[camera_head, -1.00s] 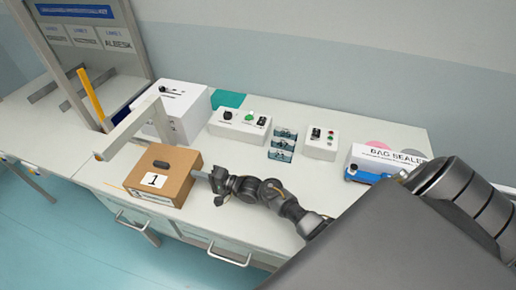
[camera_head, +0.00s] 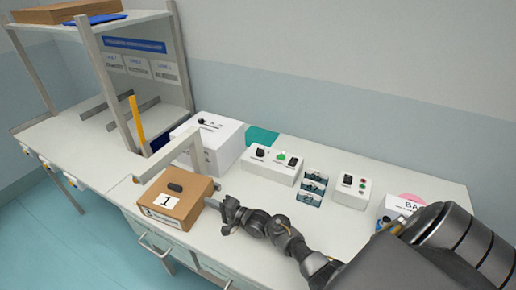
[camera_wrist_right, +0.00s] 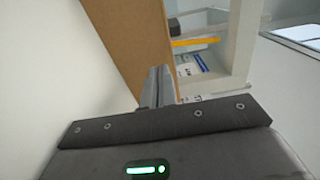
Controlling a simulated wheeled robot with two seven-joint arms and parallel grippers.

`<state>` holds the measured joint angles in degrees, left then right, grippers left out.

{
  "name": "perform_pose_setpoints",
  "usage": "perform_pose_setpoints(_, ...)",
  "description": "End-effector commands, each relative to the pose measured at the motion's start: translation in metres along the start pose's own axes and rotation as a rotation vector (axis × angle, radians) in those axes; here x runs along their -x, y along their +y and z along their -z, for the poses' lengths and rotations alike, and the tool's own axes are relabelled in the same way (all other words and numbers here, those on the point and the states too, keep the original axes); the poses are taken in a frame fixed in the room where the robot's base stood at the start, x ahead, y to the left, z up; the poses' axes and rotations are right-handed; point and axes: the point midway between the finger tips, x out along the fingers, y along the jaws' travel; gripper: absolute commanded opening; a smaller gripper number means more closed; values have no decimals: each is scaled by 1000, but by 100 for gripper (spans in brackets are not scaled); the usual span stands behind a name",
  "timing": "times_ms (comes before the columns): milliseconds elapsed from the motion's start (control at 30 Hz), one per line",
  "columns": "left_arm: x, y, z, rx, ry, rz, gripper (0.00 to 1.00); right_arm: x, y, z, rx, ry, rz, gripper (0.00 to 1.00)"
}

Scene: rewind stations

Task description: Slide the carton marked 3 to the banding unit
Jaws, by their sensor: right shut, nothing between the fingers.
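A brown carton (camera_head: 199,199) with a white label marked 1 sits on the white bench; no carton marked 3 can be made out. A pale arch (camera_head: 168,158) stands right behind and left of the carton, beside a white machine (camera_head: 225,152); this looks like the banding unit. My right gripper (camera_head: 211,203) is shut and empty, low over the bench at the carton's right side, its tips at or very near it. In the right wrist view the shut fingers (camera_wrist_right: 157,84) point at the brown carton wall (camera_wrist_right: 125,35); contact cannot be told. My left gripper is not in view.
Control boxes (camera_head: 270,164) (camera_head: 350,189) and small teal-and-white stacked items (camera_head: 312,187) stand behind my right arm. A bag sealer (camera_head: 400,207) is partly hidden at right. A yellow post (camera_head: 136,119) and a shelf frame (camera_head: 103,85) rise at left.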

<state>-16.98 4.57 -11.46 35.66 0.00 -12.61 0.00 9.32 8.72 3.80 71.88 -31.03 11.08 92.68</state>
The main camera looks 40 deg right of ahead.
Motion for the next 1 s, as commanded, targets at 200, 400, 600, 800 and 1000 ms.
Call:
perform_pose_setpoints(200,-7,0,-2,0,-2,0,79,44,2,0,2,1,-1,0)
perform_pose_setpoints(400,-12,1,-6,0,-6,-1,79,78,2,1,2,2,-1,0)
perform_pose_setpoints(600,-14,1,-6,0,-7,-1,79,95,0,2,0,2,0,0)
perform_pose_setpoints(800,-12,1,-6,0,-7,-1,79,96,-2,2,0,2,0,0)
perform_pose_setpoints(1000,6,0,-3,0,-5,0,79,94,-20,0,2,-2,-1,0)
